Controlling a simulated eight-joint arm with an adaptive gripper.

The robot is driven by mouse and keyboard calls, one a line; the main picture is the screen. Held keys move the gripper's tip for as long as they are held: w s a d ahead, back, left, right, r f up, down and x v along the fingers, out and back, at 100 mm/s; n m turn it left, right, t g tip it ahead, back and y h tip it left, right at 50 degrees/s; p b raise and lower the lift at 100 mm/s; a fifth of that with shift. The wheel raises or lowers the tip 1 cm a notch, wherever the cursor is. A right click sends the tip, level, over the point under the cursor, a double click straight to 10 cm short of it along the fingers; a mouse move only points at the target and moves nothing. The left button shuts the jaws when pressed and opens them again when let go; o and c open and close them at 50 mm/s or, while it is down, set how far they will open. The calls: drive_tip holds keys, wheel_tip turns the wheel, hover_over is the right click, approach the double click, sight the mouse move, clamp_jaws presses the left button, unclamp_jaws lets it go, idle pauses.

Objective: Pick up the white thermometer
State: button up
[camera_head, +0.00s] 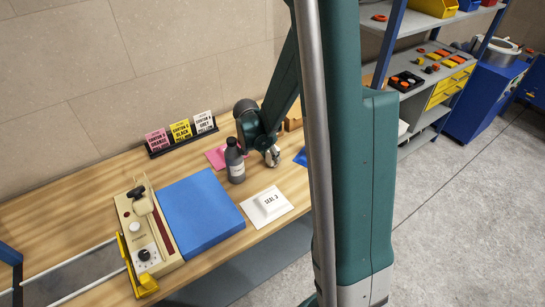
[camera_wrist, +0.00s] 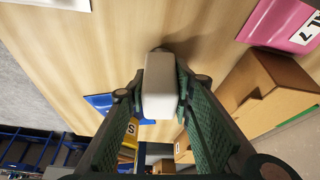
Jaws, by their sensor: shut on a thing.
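My gripper (camera_wrist: 158,90) is shut on a white block-shaped thing with rounded edges, which I take for the white thermometer (camera_wrist: 160,82). The green finger pads press on its left and right sides in the wrist view. In the head view my gripper (camera_head: 272,158) is low over the wooden bench, just right of a dark bottle (camera_head: 235,163). The thermometer is too small there to make out clearly. A shadow lies beside its far end in the wrist view; I cannot tell whether it touches the bench.
A pink card (camera_wrist: 290,22) and a brown box (camera_wrist: 262,92) lie to the right in the wrist view. Shelves stand at the right.

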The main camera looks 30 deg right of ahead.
drive_tip(key=shift+r+p, duration=0.3)
drive_tip(key=shift+r, duration=4.55)
